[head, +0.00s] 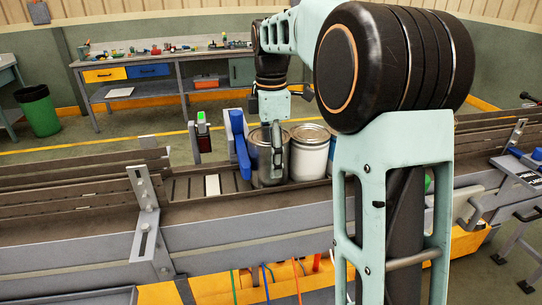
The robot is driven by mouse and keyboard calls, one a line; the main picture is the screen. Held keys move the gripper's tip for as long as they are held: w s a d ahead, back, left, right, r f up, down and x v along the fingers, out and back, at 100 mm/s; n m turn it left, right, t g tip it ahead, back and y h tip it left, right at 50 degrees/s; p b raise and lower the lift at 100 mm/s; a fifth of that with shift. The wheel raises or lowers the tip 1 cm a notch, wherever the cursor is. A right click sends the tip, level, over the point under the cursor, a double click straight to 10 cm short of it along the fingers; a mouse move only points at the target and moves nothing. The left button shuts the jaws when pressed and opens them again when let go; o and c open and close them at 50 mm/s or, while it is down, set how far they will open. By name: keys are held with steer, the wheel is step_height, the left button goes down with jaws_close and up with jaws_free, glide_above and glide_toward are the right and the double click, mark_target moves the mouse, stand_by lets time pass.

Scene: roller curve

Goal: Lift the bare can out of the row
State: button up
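The bare grey metal can (262,167) stands upright on the roller conveyor at the left end of a short row. A white-sided can (311,158) with a metal lid stands close at its right. Part of a blue can (331,158) shows behind that, mostly hidden by my arm. My gripper (277,158) points down at the bare can, with a dark finger in front of the can's side. The other finger is hidden, so whether the gripper touches or grips the can is unclear.
A blue upright plate (240,143) stands just left of the bare can. A sensor post with a green light (202,128) is behind it. Conveyor rails (148,205) run along the front. A workbench (165,65) and a green bin (38,110) stand farther back.

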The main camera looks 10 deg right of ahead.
steer(key=shift+r+p, duration=1.35)
steer(key=shift+r, duration=0.05)
steer(key=shift+r+p, duration=0.85)
steer(key=shift+r, duration=5.1)
